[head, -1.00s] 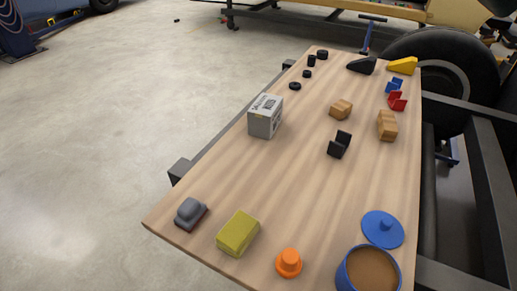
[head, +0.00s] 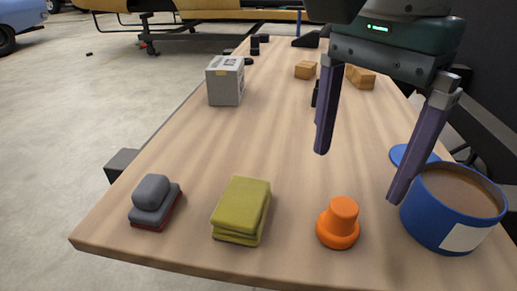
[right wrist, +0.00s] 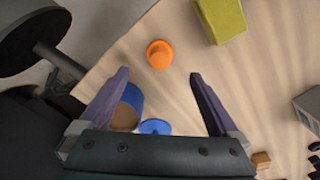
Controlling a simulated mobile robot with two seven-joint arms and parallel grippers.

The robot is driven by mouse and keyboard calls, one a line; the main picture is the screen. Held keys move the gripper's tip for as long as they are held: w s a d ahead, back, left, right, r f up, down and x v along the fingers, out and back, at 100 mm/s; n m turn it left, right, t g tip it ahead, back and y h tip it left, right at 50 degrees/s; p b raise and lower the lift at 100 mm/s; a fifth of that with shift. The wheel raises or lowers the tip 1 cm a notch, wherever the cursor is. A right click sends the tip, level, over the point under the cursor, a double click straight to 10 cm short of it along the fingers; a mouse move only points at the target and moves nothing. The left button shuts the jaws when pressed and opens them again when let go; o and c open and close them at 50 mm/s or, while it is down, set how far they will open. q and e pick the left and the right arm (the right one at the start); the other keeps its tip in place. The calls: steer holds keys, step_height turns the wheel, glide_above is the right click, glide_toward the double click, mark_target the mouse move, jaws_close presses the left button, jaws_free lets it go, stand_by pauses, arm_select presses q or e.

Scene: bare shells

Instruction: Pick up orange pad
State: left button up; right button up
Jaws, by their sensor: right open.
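The orange pad (head: 339,222), a round base with a knob on top, stands upright on the wooden table near its front edge. It also shows in the right wrist view (right wrist: 159,54), ahead of the fingertips and between their lines. My right gripper (head: 357,177) is open and empty, with its two dark purple fingers pointing down above the table, beyond the pad. The fingers show in the right wrist view too (right wrist: 159,75). Nothing touches the pad. My left gripper is not in view.
A blue pot (head: 436,226) with brown contents stands right of the pad, close to a fingertip in the picture. Its blue lid (head: 400,153) lies behind. A yellow-green sponge (head: 241,208) and a grey brush (head: 153,201) lie left. A grey box (head: 226,82) stands farther back.

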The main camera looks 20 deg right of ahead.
mark_target(345, 206)
step_height(345, 206, down, 4)
steer(key=shift+s+b, duration=0.15)
steer(key=shift+b, duration=0.4)
step_height(345, 206, down, 4)
steer(key=shift+d+f+b, duration=0.1)
steer(key=shift+f+b, duration=0.1)
steer(key=shift+b, duration=0.7)
steer(key=shift+f, duration=0.4)
steer(key=shift+c, duration=0.3)
steer(key=shift+w, duration=0.2)
steer(key=shift+c, duration=0.8)
steer(key=c, duration=1.2)
